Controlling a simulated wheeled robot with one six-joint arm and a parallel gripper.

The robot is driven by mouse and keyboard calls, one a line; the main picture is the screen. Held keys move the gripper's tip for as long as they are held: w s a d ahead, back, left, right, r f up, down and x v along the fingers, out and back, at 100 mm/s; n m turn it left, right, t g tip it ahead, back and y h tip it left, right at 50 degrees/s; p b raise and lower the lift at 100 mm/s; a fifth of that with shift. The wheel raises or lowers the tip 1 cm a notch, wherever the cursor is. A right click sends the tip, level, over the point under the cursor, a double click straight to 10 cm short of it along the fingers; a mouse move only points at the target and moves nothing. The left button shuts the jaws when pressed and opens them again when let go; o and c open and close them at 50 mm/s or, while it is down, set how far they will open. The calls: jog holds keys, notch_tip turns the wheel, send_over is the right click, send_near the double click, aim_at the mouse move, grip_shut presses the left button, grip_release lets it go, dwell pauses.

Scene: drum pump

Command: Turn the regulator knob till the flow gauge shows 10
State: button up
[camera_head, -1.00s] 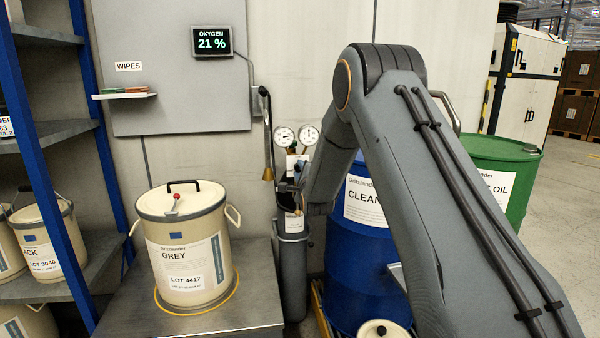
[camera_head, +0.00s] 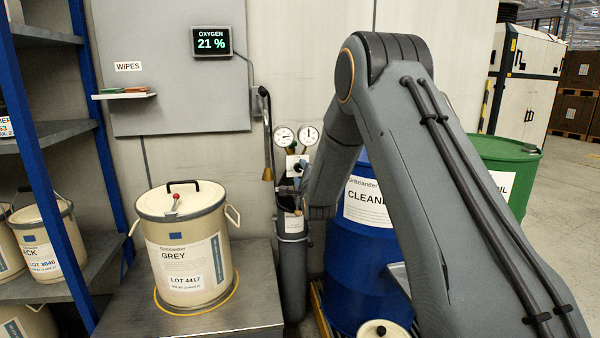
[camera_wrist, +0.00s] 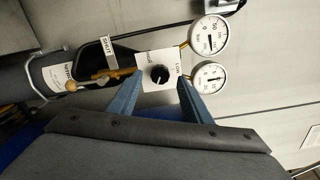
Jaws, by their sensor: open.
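The regulator knob (camera_wrist: 159,74) is a black round knob with a white mark, on a white plate (camera_wrist: 150,58) with small lettering. In the wrist view it lies between the tips of my open gripper (camera_wrist: 160,79), with a gap on both sides; I cannot tell how deep the fingers reach. Two round white dials sit beside the plate, one (camera_wrist: 208,35) above the other (camera_wrist: 208,77). Their small print is too blurred to tell which is the flow gauge or what it reads. In the head view the dials (camera_head: 283,136) (camera_head: 308,135) show above the plate (camera_head: 297,162), and my arm partly hides the area.
A blue drum (camera_head: 345,270) stands close on the right. A cream GREY pail (camera_head: 187,240) sits on the bench to the left.

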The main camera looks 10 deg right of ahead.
jog(key=s, duration=0.5)
jog(key=shift+s, duration=0.2)
jog(key=s+n+g+p, duration=0.5)
jog(key=s+n+g, duration=0.4)
jog(key=s, duration=1.7)
jog(key=s+d+n+g+p, duration=0.1)
jog(key=s+n+g+p, duration=0.4)
jog(key=s, duration=2)
jog(key=n+g, duration=0.4)
jog(key=n, duration=0.3)
jog(key=shift+s+f+n, duration=0.2)
jog(key=shift+s+n, duration=0.1)
jog(key=shift+s, duration=0.05)
jog(key=shift+c, duration=0.6)
